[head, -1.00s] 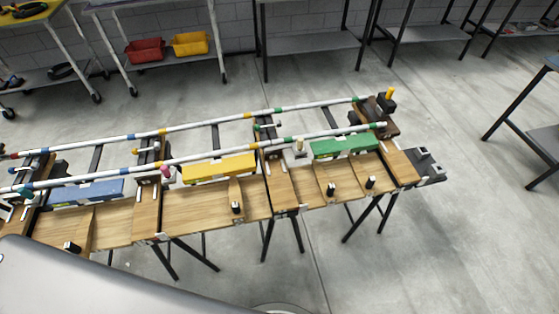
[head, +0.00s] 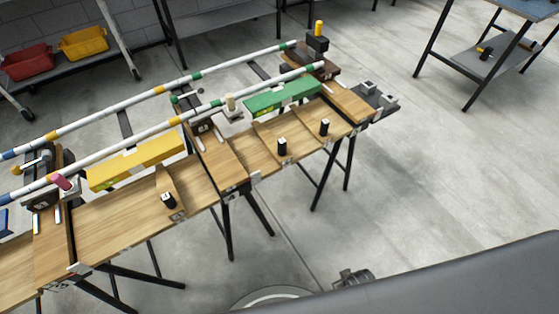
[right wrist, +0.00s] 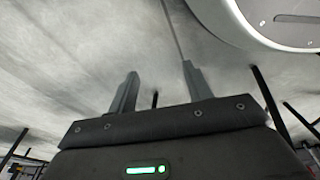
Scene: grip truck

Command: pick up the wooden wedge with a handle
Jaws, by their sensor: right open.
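Several wooden wedges with dark handles lie on the long wooden bench (head: 110,225) in the head view. One wedge (head: 176,183) with a black, white-topped handle (head: 168,200) lies in the middle section, in front of the yellow block. Two more handles, a near one (head: 282,147) and a farther one (head: 323,128), stand in the right section, in front of the green block. My right gripper (right wrist: 159,75) is open and empty in the right wrist view, with grey floor beyond its fingers. It is apart from every wedge. My left gripper is not in view.
A yellow block (head: 137,161) and a green block (head: 283,97) sit along the bench's back. Two striped rails (head: 150,131) run above it. A blue-topped table (head: 520,18) stands at upper right. The floor right of the bench is clear.

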